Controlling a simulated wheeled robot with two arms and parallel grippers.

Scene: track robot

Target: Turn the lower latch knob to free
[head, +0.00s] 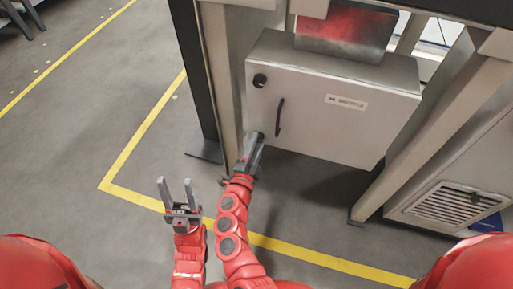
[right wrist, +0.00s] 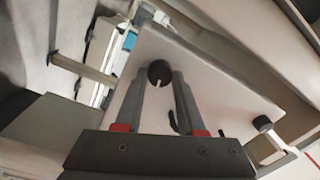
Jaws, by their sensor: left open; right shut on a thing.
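The grey cabinet (head: 330,115) hangs in a frame, its door facing me. The upper latch knob (head: 259,80) is a dark round knob at the door's upper left; it appears to be the knob at lower right in the right wrist view (right wrist: 262,122). My right gripper (head: 255,145) is at the door's lower left corner and hides most of the lower latch knob there. In the right wrist view, the lower latch knob (right wrist: 158,71) is dark and round, with a pale mark, between the fingertips, which are shut on it. My left gripper (head: 177,190) is open and empty, left of the cabinet.
A dark bar handle (head: 279,117) stands out from the door just right of my right gripper. A dark post (head: 195,70) rises left of the cabinet, and a slanted beam (head: 430,130) stands right.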

